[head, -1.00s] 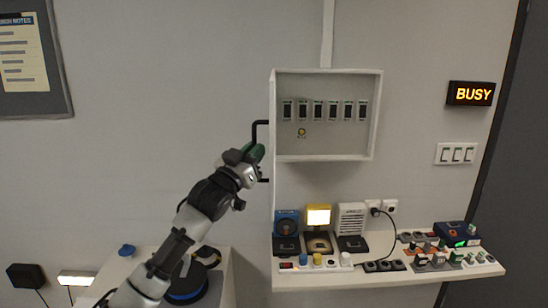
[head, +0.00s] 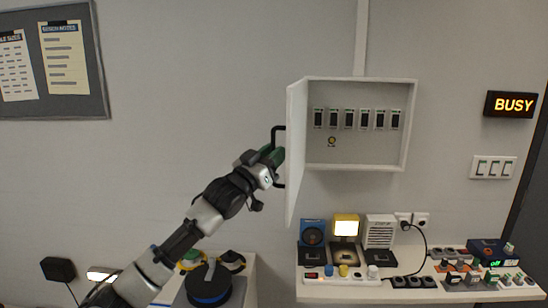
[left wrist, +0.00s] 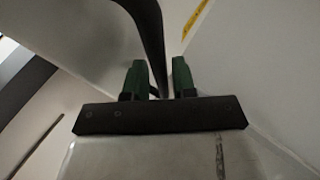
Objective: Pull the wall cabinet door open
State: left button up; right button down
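The wall cabinet (head: 360,165) is a white box on the wall, and its inside with a row of dark switches is exposed. Its white door (head: 296,150) stands swung out on the left side, with its inner face showing at a steep angle. A black bar handle (head: 275,129) is on the door's outer side. My left gripper (head: 277,157), with green fingers, is at this handle. My right gripper is not in view.
A shelf (head: 400,293) below the cabinet holds small devices, including a lit lamp (head: 346,228) and a white speaker-like box (head: 379,232). A lower white stand at left holds a dark blue round object (head: 208,285).

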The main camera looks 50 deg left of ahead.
pick_arm(q)
jog(key=shift+o, duration=0.7)
jog(key=shift+w+f, duration=0.2)
jog(key=shift+f, duration=0.1)
jog(key=shift+s, duration=0.15)
jog(key=a+b+v, duration=0.1)
jog(key=b+v, duration=0.3)
jog(key=v, duration=0.6)
jog(key=shift+s+d, duration=0.35)
jog(key=shift+d, duration=0.2)
jog(key=shift+f, duration=0.1)
